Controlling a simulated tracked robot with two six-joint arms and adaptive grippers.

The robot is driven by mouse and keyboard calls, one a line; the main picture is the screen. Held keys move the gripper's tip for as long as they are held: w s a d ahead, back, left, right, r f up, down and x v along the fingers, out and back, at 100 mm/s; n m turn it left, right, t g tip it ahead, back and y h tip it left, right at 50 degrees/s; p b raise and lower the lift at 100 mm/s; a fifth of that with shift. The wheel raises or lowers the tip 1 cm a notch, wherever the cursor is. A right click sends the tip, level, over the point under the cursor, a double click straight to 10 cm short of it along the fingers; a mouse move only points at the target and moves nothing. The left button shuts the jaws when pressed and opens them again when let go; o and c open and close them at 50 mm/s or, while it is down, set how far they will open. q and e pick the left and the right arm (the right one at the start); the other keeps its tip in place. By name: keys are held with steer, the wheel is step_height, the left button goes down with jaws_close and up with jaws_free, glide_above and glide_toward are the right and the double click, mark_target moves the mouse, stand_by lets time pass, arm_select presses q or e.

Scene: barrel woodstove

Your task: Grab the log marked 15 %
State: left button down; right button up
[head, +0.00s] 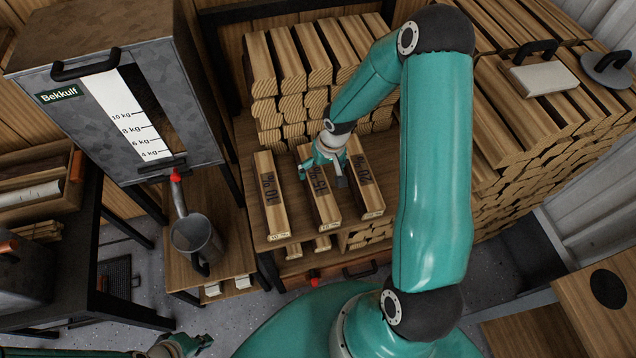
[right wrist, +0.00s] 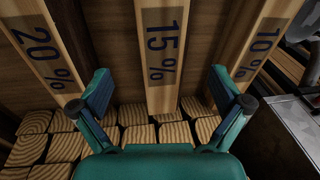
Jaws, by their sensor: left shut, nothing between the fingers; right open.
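The log marked 15 % (head: 326,207) lies on a wooden shelf between the log marked 10 % (head: 270,200) and the log marked 20 % (head: 366,190). My right gripper (head: 322,175) is open over the upper part of the 15 % log and partly hides it. In the right wrist view the 15 % log (right wrist: 160,45) runs between the two spread fingers, with a gap on each side. I cannot tell how far above it the fingertips are. My left gripper (head: 205,343) is shut and empty at the bottom edge, away from the logs.
Stacked firewood (head: 310,55) stands behind the three logs, and a larger stack (head: 530,130) is at the right. A metal hopper (head: 55,100) and a metal jug (head: 197,238) stand left. In the right wrist view the 20 % log (right wrist: 35,40) and 10 % log (right wrist: 265,40) flank the fingers.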

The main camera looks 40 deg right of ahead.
mark_target(318, 180)
step_height(318, 180, down, 2)
steer(key=shift+w+a+f, duration=0.1)
steer(key=shift+w+a, duration=0.05)
steer(key=f, duration=0.2)
steer(key=f+b, duration=0.1)
steer(key=f, duration=0.1)
steer(key=shift+a, duration=0.4)
steer(key=shift+w+f+b, duration=0.1)
steer(key=shift+f+b, duration=0.25)
steer(key=shift+f, duration=0.2)
steer(key=c, duration=1.7)
steer(key=shift+r, duration=0.1)
steer(key=shift+c, duration=0.8)
steer(key=shift+r, duration=0.15)
